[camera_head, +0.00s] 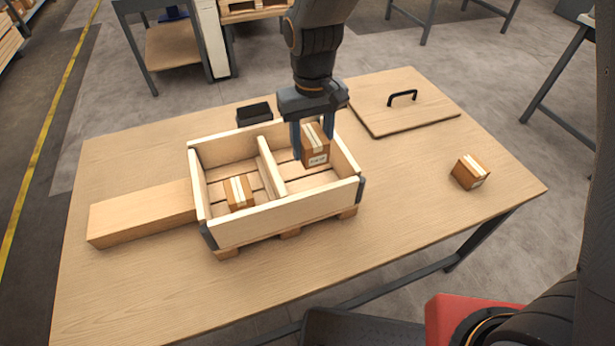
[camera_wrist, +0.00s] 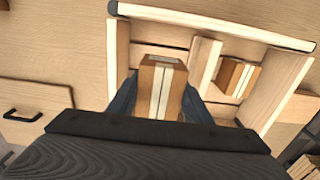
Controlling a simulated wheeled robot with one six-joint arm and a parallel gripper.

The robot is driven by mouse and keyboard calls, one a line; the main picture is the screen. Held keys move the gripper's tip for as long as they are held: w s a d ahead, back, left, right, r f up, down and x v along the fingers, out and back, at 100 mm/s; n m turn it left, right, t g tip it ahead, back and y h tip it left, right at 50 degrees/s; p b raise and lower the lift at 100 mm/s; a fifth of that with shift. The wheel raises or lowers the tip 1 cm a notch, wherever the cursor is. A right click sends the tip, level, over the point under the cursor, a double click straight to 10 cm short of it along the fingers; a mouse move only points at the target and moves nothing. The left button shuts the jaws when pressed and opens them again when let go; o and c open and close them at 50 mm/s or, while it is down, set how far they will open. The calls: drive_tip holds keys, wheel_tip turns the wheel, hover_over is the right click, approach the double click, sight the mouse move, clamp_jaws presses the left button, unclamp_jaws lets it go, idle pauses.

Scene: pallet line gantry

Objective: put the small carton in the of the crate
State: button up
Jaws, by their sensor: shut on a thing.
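The wooden crate (camera_head: 285,222) stands on the table with a divider (camera_head: 271,164) splitting it into two compartments. My gripper (camera_head: 312,140) is shut on a small carton (camera_head: 317,158), brown with pale tape and a label. It holds the carton over or inside the right compartment; I cannot tell if the carton touches the floor. In the wrist view the held carton (camera_wrist: 160,88) sits between the fingers, beside the divider (camera_wrist: 205,65). A second small carton (camera_head: 239,194) lies in the left compartment. A third carton (camera_head: 470,171) lies on the table at the right, apart from the crate.
A long wooden block (camera_head: 140,212) lies against the crate's left side. A wooden lid with a black handle (camera_head: 405,105) lies at the back right. A small black box (camera_head: 255,113) is behind the crate.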

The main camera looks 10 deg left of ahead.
sight(311, 184)
wheel_tip(311, 184, down, 10)
drive_tip(key=shift+f+p, duration=0.1)
drive_tip(key=shift+p, duration=0.6)
drive_tip(key=o, duration=1.3)
drive_tip(key=shift+f, duration=0.1)
wheel_tip(311, 184, up, 12)
drive_tip(key=shift+r+b, duration=0.15)
drive_tip(key=shift+b, duration=0.75)
drive_tip(key=s+d+m, duration=0.2)
drive_tip(key=d, duration=0.7)
drive_tip(key=s+d+r+m, duration=0.1)
drive_tip(key=s+d+m, duration=0.1)
drive_tip(key=d, duration=0.7)
drive_tip(key=s+d+m, duration=0.2)
drive_tip(key=s+d, duration=0.2)
drive_tip(key=d, duration=0.6)
drive_tip(key=shift+s+r, duration=0.25)
drive_tip(key=shift+r, duration=0.15)
